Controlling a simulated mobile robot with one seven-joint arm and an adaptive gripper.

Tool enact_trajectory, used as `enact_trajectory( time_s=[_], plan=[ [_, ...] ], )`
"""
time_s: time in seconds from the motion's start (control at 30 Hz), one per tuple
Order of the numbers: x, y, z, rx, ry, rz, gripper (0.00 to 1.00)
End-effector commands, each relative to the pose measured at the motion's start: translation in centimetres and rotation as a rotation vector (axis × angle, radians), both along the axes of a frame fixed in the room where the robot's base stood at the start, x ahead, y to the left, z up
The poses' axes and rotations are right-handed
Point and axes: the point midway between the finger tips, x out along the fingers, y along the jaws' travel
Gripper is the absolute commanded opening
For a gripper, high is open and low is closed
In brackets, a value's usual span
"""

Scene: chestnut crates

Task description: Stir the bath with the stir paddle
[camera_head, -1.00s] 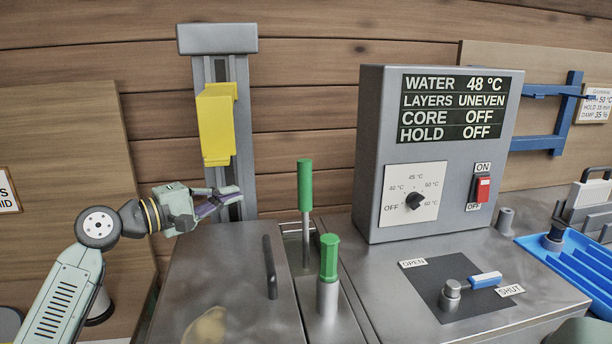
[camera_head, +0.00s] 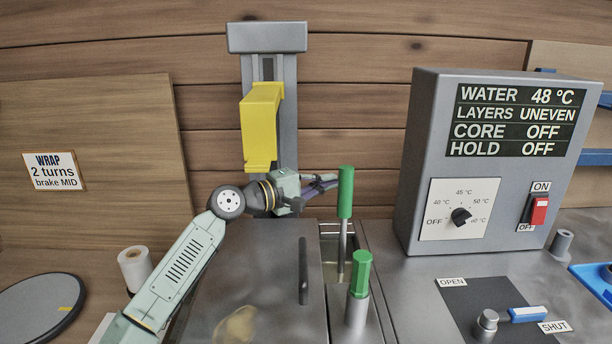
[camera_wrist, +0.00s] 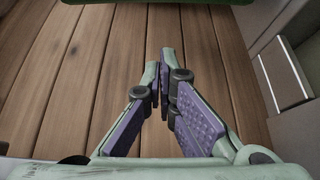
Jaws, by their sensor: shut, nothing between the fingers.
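Two green-handled tools stand at the bath (camera_head: 334,262). The taller green handle (camera_head: 345,192) has a thin metal rod going down into the narrow opening; its lower end is hidden. The shorter green handle (camera_head: 361,274) sits on a thick grey cylinder in front. I cannot tell from looks alone which is the stir paddle. My gripper (camera_head: 336,181) is shut and empty, its fingertips just left of the taller handle's upper part; contact cannot be told. In the wrist view my gripper (camera_wrist: 165,58) has its fingers nearly together, with nothing between them.
A metal lid with a dark bar handle (camera_head: 303,270) lies left of the opening. A grey control box (camera_head: 489,160) reads water 48 °C, layers uneven. A yellow block (camera_head: 261,127) hangs on the column behind my gripper. A blue-handled lever (camera_head: 527,314) is at front right.

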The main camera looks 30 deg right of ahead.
Motion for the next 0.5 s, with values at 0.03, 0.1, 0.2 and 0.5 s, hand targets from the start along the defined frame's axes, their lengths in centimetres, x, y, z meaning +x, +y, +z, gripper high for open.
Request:
enact_trajectory(
  time_s=[0.03, 0.1, 0.2, 0.5],
  plan=[
    [-0.8, 0.8, 0.5, 0.0, -0.002, 0.002, 0.0],
    [-1.7, 1.1, 0.5, 0.0, -0.002, 0.003, 0.0],
    [-2.6, 1.5, 0.4, 0.0, -0.001, 0.002, 0.0],
    [-3.3, 1.7, 0.2, -0.001, 0.0, 0.002, 0.0]
  ],
)
